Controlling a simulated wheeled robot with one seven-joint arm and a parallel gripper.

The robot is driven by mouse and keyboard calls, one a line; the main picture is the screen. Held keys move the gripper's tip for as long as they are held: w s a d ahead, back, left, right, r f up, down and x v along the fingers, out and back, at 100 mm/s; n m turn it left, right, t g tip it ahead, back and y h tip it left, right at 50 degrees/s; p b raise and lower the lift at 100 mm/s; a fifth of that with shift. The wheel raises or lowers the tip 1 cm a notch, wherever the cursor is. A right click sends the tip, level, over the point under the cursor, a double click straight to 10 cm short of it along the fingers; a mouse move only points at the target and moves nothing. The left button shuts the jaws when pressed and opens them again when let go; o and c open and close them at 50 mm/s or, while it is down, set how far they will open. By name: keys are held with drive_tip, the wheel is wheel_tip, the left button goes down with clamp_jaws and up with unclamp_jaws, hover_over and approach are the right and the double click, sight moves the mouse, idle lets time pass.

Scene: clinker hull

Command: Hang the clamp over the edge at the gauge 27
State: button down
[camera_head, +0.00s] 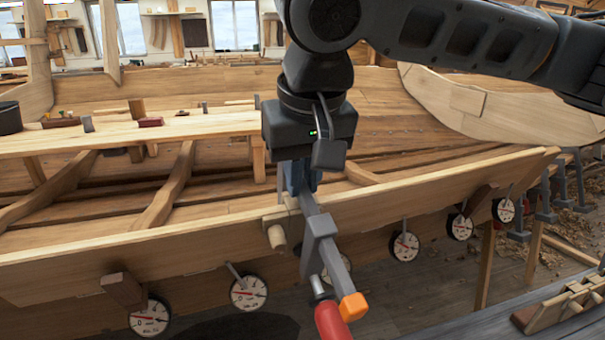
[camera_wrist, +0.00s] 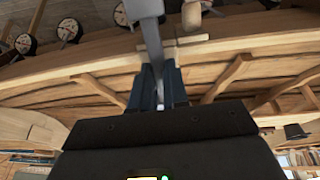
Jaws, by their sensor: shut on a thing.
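The clamp (camera_head: 320,240) has a grey steel bar, an orange tip and a red handle that runs off the bottom of the head view. My gripper (camera_head: 300,185) is shut on the upper end of its bar, and the clamp hangs tilted in front of the plank edge (camera_head: 400,195). I cannot tell whether it touches the plank. In the wrist view my gripper's blue fingers (camera_wrist: 158,88) pinch the grey bar (camera_wrist: 150,35). Several round white gauges hang below the edge, including one left of the clamp (camera_head: 248,293) and one right of it (camera_head: 404,246). Their numbers are too small to read.
A wooden clamp (camera_head: 276,235) sits on the edge just left of the held clamp. Wooden blocks (camera_head: 122,291) (camera_head: 480,200) stick out along the plank. Grey clamps (camera_head: 546,195) stand at the far right. A bench plank (camera_head: 190,128) with small tools lies behind.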

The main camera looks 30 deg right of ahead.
drive_tip(key=shift+f, duration=0.15)
drive_tip(key=shift+s+f, duration=0.15)
drive_tip(key=shift+s, duration=0.1)
idle(0.8)
drive_tip(key=c, duration=1.1)
unclamp_jaws()
drive_tip(key=shift+o, duration=0.2)
drive_tip(key=shift+p+v, duration=0.45)
drive_tip(key=shift+v, duration=3.45)
drive_tip(key=shift+s+f, duration=0.1)
drive_tip(key=shift+s, duration=0.05)
